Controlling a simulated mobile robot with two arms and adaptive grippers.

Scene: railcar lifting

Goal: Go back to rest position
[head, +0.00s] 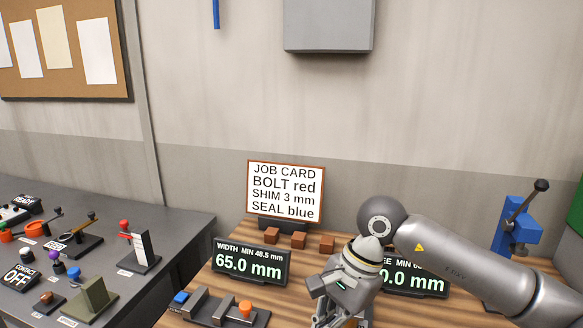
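My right arm comes in from the right edge in the head view, with its wrist bent down over the wooden bench. My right gripper (338,308) hangs low over the bench, in front of the displays. Its fingertips are at or below the bottom edge of the picture, so I cannot tell whether it is open or shut, or whether it holds anything. My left gripper is not in view.
The wooden bench (208,288) carries a job card (286,191), three brown blocks (299,240), a width display (249,263) and a partly covered second display (425,282). A grey fixture (212,308) stands in front. A dark control desk (180,229) with levers is left; a blue lever device (515,232) is right.

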